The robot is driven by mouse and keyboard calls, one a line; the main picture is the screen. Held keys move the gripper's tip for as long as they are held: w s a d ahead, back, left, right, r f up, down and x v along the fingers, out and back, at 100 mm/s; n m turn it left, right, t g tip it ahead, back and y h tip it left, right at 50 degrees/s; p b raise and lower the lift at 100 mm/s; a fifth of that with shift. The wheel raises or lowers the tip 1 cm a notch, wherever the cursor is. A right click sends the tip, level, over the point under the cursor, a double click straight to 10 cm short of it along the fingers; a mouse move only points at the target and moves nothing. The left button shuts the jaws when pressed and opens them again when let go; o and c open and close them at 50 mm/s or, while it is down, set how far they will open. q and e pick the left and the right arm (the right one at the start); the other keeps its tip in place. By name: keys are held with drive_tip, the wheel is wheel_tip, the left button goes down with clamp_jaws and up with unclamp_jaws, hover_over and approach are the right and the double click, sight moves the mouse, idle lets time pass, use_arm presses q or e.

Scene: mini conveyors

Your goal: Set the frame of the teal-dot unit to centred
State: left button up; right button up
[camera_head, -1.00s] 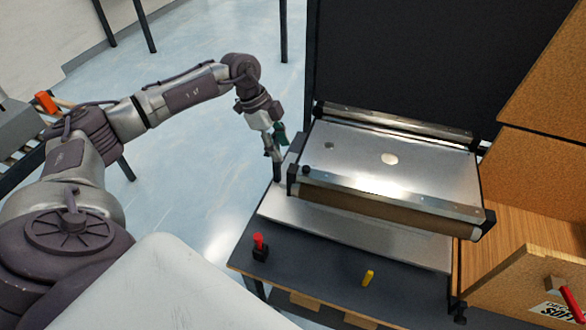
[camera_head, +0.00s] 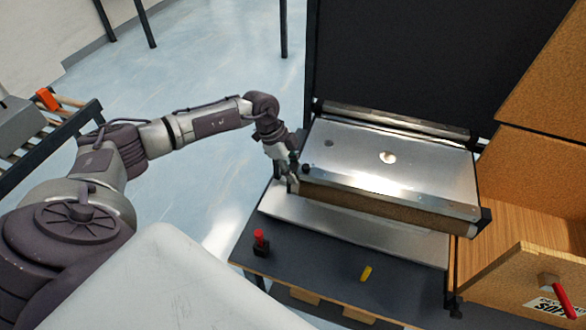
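The mini conveyor unit has a silver plate (camera_head: 420,165) as its top, between a front metal rail (camera_head: 390,188) and a back rail (camera_head: 400,122). A small black knob (camera_head: 305,169) sits at the left end of the front rail. I cannot make out a teal dot on the unit. My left gripper (camera_head: 292,187) points down at the unit's front left corner, close beside or touching the rail end, and hides that corner. Whether its fingers are open or shut is unclear. My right gripper is not in view.
The unit stands on a dark table (camera_head: 320,262) with a silver base plate (camera_head: 350,233). A red-topped black switch (camera_head: 260,242) and a yellow piece (camera_head: 366,273) lie in front. A wooden box (camera_head: 530,280) stands right, a black panel (camera_head: 400,60) behind.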

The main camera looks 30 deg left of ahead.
use_arm(q)
clamp_jaws()
drive_tip(key=shift+w+a, duration=0.55)
drive_tip(key=shift+o, duration=2.1)
unclamp_jaws()
drive_tip(key=shift+m, duration=0.3)
drive_tip(key=v, duration=1.2)
